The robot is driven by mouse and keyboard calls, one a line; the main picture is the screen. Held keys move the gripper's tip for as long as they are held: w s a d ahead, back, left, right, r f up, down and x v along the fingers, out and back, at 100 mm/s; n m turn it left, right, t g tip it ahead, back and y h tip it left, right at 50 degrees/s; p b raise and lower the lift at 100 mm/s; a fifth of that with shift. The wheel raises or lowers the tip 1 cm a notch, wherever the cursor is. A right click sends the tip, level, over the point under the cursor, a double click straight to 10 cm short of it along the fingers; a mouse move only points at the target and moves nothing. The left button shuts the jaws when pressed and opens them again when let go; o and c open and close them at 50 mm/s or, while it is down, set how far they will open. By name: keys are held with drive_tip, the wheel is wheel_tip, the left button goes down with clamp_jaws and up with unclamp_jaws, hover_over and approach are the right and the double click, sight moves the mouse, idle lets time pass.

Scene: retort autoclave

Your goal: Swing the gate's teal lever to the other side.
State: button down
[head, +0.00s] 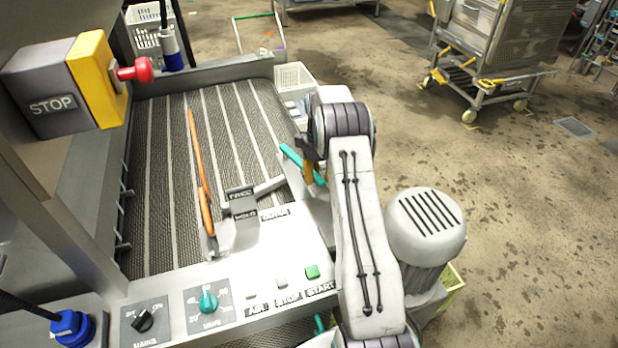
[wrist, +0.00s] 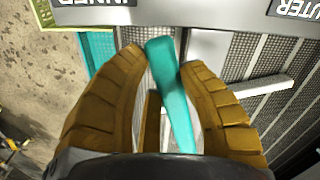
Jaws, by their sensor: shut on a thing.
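The teal lever (head: 291,153) stands at the right edge of the conveyor, partly hidden by my gripper (head: 309,168). In the wrist view the lever (wrist: 172,90) runs between my two amber fingers, with my gripper (wrist: 161,62) shut on it near the fingertips. The lever lies tilted in the picture. An orange bar (head: 199,165), which looks like the gate, lies lengthwise over the belt, its near end at a grey bracket. The lever's pivot is hidden. INNER (wrist: 105,3) and OUTER (wrist: 295,9) labels show beyond the fingers.
A control panel with a teal knob (head: 208,300) and green button (head: 312,271) lies at the near end. A yellow STOP box (head: 97,78) with a red button hangs at upper left. A grey motor (head: 425,228) stands right of my arm.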

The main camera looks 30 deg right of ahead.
drive_tip(key=shift+w+d+f+n+p, duration=0.1)
drive_tip(key=shift+w+d+n+p, duration=0.15)
drive_tip(key=shift+d+n, duration=0.55)
drive_tip(key=shift+w+d+f+n+p, duration=0.15)
drive_tip(key=shift+d+n+p, duration=0.25)
drive_tip(key=shift+d, duration=0.55)
drive_tip(key=shift+r, duration=0.1)
drive_tip(key=c, duration=0.7)
unclamp_jaws()
drive_tip(key=shift+w+d, duration=0.1)
drive_tip(key=shift+c, duration=0.2)
drive_tip(key=shift+r, duration=0.1)
wheel_tip(320, 180, up, 12)
